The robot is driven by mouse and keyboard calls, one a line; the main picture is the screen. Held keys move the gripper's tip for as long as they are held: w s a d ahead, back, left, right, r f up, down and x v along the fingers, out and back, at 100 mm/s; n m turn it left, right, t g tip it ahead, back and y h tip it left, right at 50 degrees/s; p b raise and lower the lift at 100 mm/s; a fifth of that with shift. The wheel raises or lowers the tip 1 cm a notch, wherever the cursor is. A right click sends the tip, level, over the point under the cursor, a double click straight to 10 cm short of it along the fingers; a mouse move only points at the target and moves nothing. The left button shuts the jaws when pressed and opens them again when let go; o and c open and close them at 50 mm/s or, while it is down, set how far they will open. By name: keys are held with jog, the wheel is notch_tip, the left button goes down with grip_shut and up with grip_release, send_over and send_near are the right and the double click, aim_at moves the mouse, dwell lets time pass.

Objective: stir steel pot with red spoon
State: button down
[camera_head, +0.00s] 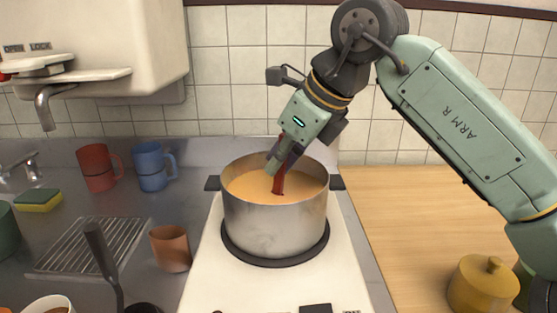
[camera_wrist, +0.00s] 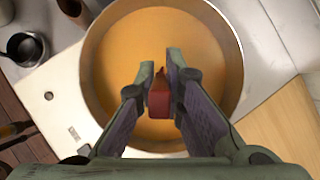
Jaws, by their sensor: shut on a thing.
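The steel pot (camera_head: 275,228) stands on the dark round burner of the white stove, filled with orange soup (camera_head: 252,187). The pot's rim also shows in the wrist view (camera_wrist: 88,85). My gripper (camera_head: 277,160) is above the pot, pointing down and tilted. It is shut on the red spoon (camera_head: 279,183), whose handle goes down into the soup. The spoon's lower end is hidden under the soup. In the wrist view the red spoon (camera_wrist: 159,98) sits between my two fingertips, over the soup.
On the left counter stand a red mug (camera_head: 96,167), a blue mug (camera_head: 150,166), a brown cup (camera_head: 171,248) and a wire rack (camera_head: 75,250). A yellow lidded jar (camera_head: 482,287) is on the wooden counter (camera_head: 400,225) at right, otherwise mostly clear.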

jog(key=shift+s+d+r+p, duration=0.15)
jog(key=shift+s+r+p, duration=0.15)
jog(key=shift+r+p, duration=1.1)
jog(key=shift+s+d+r+p, duration=0.2)
jog(key=shift+r+p, duration=0.65)
jog(key=shift+r, duration=0.95)
jog(key=shift+s+d+r+p, duration=0.1)
jog(key=shift+s+r+p, duration=0.25)
jog(key=shift+r+p, duration=1.05)
jog(key=shift+r, duration=0.2)
notch_tip(320, 180, up, 5)
jog(key=p, duration=0.3)
jog(key=shift+p, duration=0.35)
